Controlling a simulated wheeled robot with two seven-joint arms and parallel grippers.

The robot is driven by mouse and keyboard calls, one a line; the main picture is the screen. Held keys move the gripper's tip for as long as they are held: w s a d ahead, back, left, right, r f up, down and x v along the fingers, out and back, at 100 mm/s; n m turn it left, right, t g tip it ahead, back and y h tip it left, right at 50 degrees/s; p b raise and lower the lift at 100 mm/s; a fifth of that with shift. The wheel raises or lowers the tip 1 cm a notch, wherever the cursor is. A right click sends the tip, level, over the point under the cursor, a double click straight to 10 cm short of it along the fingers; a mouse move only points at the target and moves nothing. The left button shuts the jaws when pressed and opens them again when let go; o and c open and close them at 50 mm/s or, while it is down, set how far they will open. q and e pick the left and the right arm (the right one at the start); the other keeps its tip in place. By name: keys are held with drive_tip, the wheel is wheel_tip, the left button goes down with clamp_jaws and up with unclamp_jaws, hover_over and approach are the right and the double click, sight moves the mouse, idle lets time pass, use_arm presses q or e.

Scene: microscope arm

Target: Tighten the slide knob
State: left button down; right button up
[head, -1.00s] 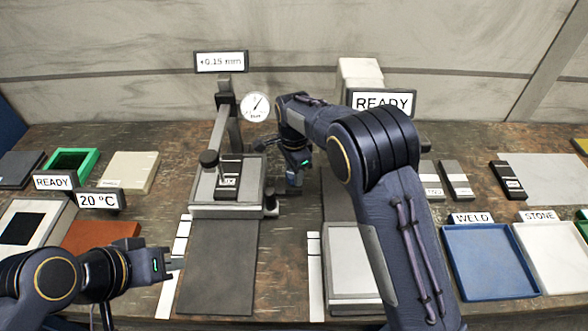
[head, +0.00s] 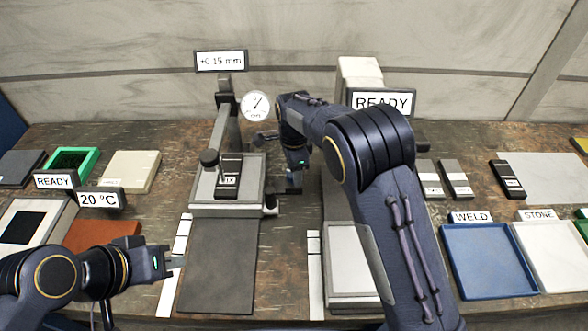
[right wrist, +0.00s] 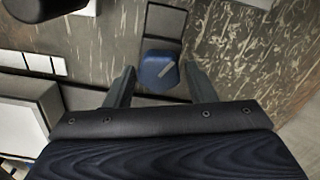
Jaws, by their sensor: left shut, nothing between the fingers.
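In the right wrist view, a dark blue knob (right wrist: 158,70) with a pale line across its face lies between the fingertips of my right gripper (right wrist: 160,82). The fingers stand apart with small gaps beside the knob; I cannot tell their depth relative to it. In the head view, my right gripper (head: 294,186) points down just right of the grey stage (head: 200,203), and the blue knob cannot be made out. A dark block labelled 1X (head: 230,166) lies on the stage. My left gripper (head: 180,262) is shut and empty at the front left.
A column with an arm (head: 226,120) and a dial gauge (head: 255,105) rises behind the stage. A sign (head: 220,61) reads +0.15 mm. A dark mat (head: 220,265) lies in front. A blue tray (head: 488,265) is at the right. My right forearm covers part of the table.

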drive_tip(key=shift+o, duration=1)
wheel_tip(320, 180, up, 8)
drive_tip(key=shift+f+b, duration=0.1)
drive_tip(key=shift+b, duration=0.25)
drive_tip(key=shift+s+f, duration=0.1)
